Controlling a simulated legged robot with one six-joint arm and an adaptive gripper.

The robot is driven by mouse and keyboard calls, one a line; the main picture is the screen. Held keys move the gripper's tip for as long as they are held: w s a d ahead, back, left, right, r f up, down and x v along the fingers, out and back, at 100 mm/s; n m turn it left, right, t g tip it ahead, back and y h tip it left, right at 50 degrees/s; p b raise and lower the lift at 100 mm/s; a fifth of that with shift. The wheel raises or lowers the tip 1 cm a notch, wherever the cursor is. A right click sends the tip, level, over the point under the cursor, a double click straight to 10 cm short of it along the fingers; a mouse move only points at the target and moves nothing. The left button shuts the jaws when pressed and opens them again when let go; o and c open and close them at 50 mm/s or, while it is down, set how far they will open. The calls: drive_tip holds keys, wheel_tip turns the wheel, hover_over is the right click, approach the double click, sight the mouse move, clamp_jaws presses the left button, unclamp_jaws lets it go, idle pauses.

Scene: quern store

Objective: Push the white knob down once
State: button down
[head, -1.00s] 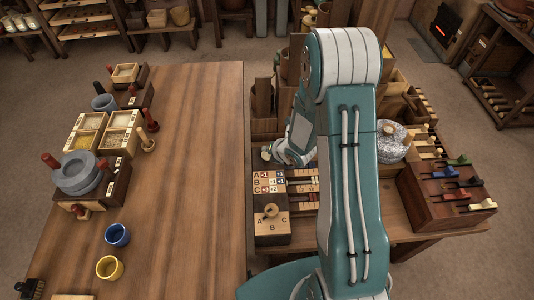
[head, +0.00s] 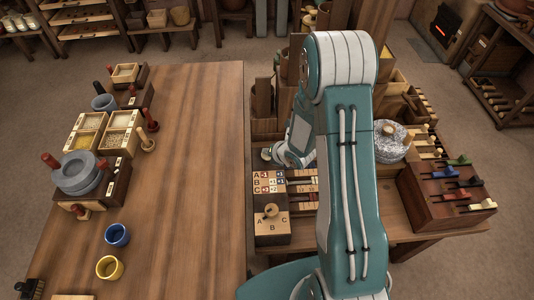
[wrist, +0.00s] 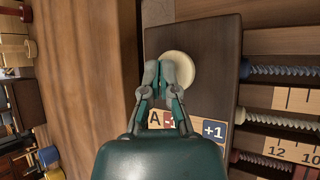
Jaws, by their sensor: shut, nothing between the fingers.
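The white knob (wrist: 180,66) is a round cream-white disc on the far end of a dark wooden box, seen in the wrist view. It also shows small and pale in the head view (head: 265,154), beside my gripper. My gripper (wrist: 166,74) is shut and empty. In the wrist view its fingertips overlap the knob's lower left part and hide some of it. I cannot tell whether they touch it or hover above, nor whether the knob is pressed in.
Ruled strips with screws (wrist: 283,72) lie to the right. The long wooden table (head: 190,160) stands left, its near side mostly bare.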

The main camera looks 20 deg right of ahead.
drive_tip(key=shift+f, duration=0.65)
idle(0.5)
drive_tip(key=shift+r, duration=1.25)
drive_tip(key=shift+r, duration=2.5)
